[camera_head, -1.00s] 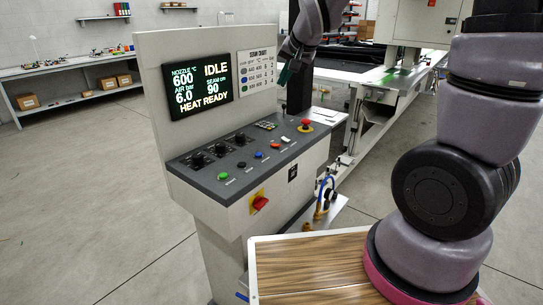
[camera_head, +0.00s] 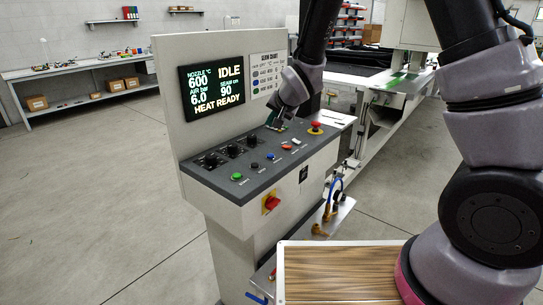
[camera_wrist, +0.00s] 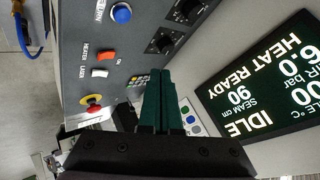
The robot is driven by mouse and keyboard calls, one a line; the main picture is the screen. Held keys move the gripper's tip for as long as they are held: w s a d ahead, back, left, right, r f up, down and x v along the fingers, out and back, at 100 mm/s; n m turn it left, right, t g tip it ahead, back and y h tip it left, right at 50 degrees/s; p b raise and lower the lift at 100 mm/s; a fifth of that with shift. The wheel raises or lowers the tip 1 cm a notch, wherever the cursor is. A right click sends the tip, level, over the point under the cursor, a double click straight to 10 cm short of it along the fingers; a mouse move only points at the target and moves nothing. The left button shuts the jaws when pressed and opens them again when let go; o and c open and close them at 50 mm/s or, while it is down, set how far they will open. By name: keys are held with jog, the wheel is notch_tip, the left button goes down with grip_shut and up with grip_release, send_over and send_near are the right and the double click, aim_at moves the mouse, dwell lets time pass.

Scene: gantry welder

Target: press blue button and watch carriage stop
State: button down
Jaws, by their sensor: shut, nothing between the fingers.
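The blue button (camera_head: 270,156) sits on the sloped grey control panel (camera_head: 228,187), between a black knob and a red rocker switch. In the wrist view the blue button (camera_wrist: 121,13) is at the top, apart from my fingertips. My gripper (camera_head: 275,124) is shut and empty, above the back part of the panel near the keypad. In the wrist view my gripper's green fingers (camera_wrist: 158,76) are together and point toward the panel. The screen (camera_head: 211,91) reads IDLE and HEAT READY. I cannot make out the carriage.
A green button (camera_head: 237,177), a red rocker (camera_head: 286,147), a white rocker (camera_head: 296,141) and a red emergency stop (camera_head: 316,127) share the panel. A red rotary switch (camera_head: 271,204) is on its front. A wood-topped surface (camera_head: 340,275) is in front. Floor at left is clear.

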aim_at(271, 156)
jog(key=shift+f, duration=4.4)
jog(key=shift+f, duration=0.15)
jog(key=shift+f, duration=0.3)
